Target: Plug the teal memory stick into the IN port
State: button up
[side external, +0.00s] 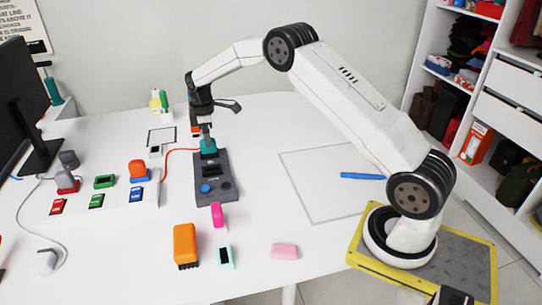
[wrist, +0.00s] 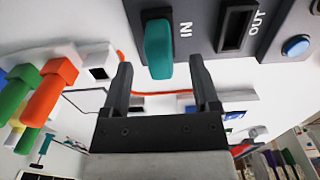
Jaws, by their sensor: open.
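The teal memory stick (wrist: 158,48) stands in the slot marked IN on the dark grey port box in the wrist view. The slot's opening is hidden behind it, so its depth cannot be told. In the side view the stick (side external: 208,146) shows at the far end of the grey box (side external: 225,178), just below my gripper (side external: 206,127). In the wrist view my gripper (wrist: 160,64) is open, its fingers apart on either side of the stick's outer end, with white gaps beside it. The OUT slot (wrist: 235,28) is empty.
A magenta stick (side external: 217,214) lies at the box's near end. An orange block (side external: 185,245), a teal-edged item (side external: 225,257) and a pink block (side external: 284,251) lie in front. A red cable (side external: 178,151) runs left. A blue pen (side external: 362,176) lies right. The middle right is mostly clear.

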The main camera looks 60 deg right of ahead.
jog(key=shift+r, duration=2.3)
jog(key=shift+s+a+r, duration=0.15)
jog(key=shift+s+a, duration=0.25)
jog(key=s+a+m+t, duration=0.1)
jog(key=s+a+m, duration=0.3)
jog(key=s, duration=1)
jog(key=s+a+m+t, duration=0.1)
jog(key=s+a+m, duration=0.4)
jog(key=s, duration=0.9)
jog(key=a+f, duration=0.1)
jog(key=a, duration=0.2)
jog(key=shift+s+t, duration=0.3)
jog(key=shift+s, duration=0.05)
